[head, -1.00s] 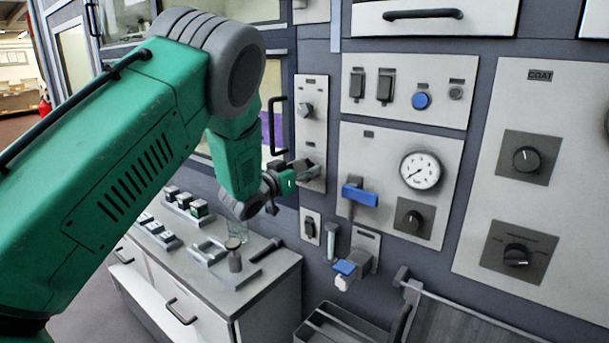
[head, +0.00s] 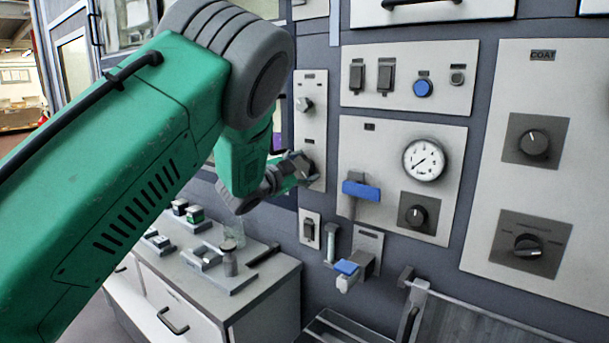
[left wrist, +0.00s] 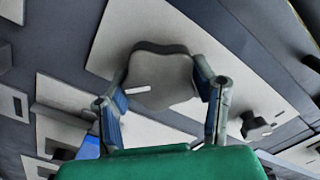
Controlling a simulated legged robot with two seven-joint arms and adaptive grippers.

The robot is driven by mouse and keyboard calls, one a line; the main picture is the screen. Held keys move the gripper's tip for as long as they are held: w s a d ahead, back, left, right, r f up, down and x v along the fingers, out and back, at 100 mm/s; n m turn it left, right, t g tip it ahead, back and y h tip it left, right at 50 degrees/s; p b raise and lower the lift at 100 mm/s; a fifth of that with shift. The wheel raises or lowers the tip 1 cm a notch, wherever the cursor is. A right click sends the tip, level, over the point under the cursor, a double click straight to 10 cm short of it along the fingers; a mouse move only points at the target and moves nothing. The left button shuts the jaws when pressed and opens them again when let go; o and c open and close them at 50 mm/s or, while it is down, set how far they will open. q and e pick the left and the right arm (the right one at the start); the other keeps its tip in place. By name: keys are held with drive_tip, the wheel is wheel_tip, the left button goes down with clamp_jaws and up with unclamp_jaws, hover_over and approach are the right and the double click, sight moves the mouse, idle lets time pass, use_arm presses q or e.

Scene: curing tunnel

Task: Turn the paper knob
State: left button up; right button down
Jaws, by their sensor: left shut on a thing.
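The paper knob (left wrist: 160,80) is a grey, lobed knob with a white mark, on a pale plate in the left wrist view. Its label cannot be read. My left gripper (head: 300,168) is at the lower part of the narrow panel (head: 311,130) in the head view, where it mostly covers the knob. In the left wrist view the fingers of my left gripper (left wrist: 163,95) stand on opposite sides of the knob and are shut on it. My right gripper is not in view.
Another knob (head: 304,104) sits above on the same panel. To the right are a blue-handled lever (head: 361,191), a gauge (head: 424,159) and more dials. A cabinet (head: 255,290) with small items on top stands below the gripper.

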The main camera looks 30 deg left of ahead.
use_arm(q)
drive_tip(key=shift+f+m, duration=0.25)
drive_tip(key=shift+m, duration=0.35)
drive_tip(key=o, duration=1.2)
drive_tip(key=shift+s+r, duration=0.1)
drive_tip(key=shift+s, duration=0.35)
drive_tip(key=s, duration=0.7)
drive_tip(key=s+a, duration=0.1)
drive_tip(key=s, duration=0.3)
